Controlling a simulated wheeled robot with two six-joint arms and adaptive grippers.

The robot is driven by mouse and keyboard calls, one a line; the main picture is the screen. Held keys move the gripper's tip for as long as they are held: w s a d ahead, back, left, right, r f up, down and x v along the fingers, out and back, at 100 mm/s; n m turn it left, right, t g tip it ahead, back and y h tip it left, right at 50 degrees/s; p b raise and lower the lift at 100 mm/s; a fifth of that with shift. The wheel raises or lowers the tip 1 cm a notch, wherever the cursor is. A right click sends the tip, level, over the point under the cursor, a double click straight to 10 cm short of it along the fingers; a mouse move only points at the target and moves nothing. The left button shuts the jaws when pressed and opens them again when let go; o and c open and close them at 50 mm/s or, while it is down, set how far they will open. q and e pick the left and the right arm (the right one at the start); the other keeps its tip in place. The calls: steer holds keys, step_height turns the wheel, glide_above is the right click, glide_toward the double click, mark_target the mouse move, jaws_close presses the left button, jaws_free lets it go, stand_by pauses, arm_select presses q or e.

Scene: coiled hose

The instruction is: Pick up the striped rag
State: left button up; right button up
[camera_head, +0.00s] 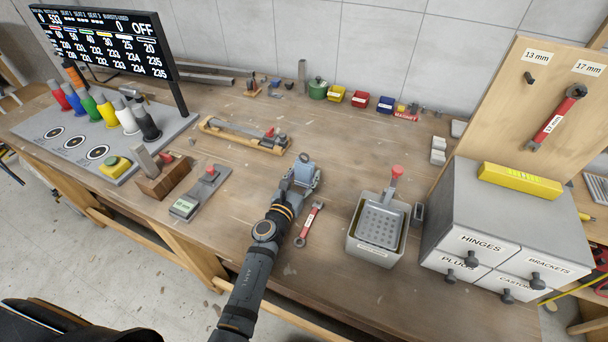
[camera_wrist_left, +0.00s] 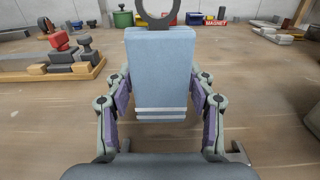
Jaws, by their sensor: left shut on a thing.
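The striped rag (camera_head: 305,171) is a light blue folded piece near the middle of the bench in the head view. In the left wrist view the rag (camera_wrist_left: 160,72) hangs flat before the camera, with pale stripes near its lower edge and a dark ring (camera_wrist_left: 160,12) at its top. My left gripper (camera_head: 300,183) is shut on the rag, with a finger at each side of it in the left wrist view (camera_wrist_left: 160,105). I cannot tell how far the rag is above the bench. My right gripper is not in view.
A red wrench (camera_head: 309,224) lies just right of my left arm. A grey bin (camera_head: 372,245) with a perforated tray stands further right, beside the labelled drawer cabinet (camera_head: 498,215). A wooden tray (camera_head: 243,139) lies back left. Small coloured bins (camera_head: 360,98) line the wall.

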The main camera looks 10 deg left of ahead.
mark_target(302, 170)
arm_select(q)
step_height(302, 170, up, 4)
steer(key=shift+f+p, duration=0.2)
steer(key=shift+p, duration=1.05)
steer(key=s+a+r+p, duration=0.4)
steer(key=s+a+r, duration=0.3)
steer(key=s+r, duration=0.2)
steer(key=s, duration=0.2)
steer(key=shift+s+a+p, duration=0.35)
steer(key=shift+a+p, duration=0.05)
